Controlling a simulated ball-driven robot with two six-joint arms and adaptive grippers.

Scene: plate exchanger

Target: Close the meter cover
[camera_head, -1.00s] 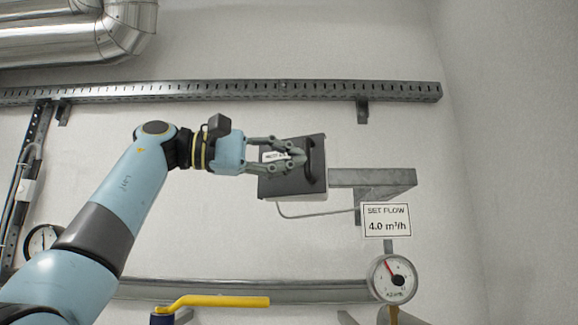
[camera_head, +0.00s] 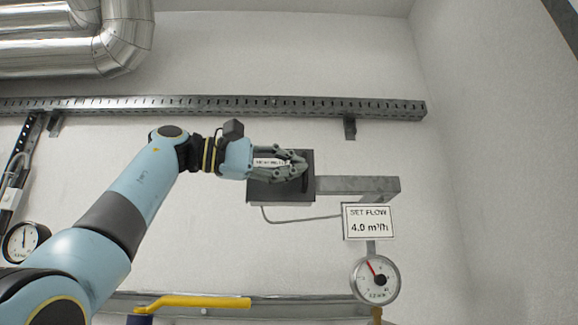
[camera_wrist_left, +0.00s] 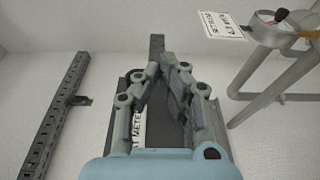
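The dark meter box with its cover (camera_head: 262,190) is fixed to the wall in the middle of the head view. The cover's front faces me and lies over the box; I cannot tell whether it sits fully flush. A white label (camera_head: 265,162) is on the cover, and a dark handle (camera_head: 305,180) stands at its right side. My left gripper (camera_head: 299,165) reaches from the left across the cover, fingertips at the handle. In the left wrist view the fingers (camera_wrist_left: 165,85) converge in front of the cover (camera_wrist_left: 124,125) and hide the handle. Whether they grip it is unclear. My right gripper is out of view.
A grey bracket (camera_head: 360,186) extends right of the box. Below it are a "SET FLOW 4.0 m³/h" sign (camera_head: 368,222) and a round gauge (camera_head: 376,278). A slotted rail (camera_head: 220,105) runs above; a yellow lever (camera_head: 195,301) is below. The wall at right is clear.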

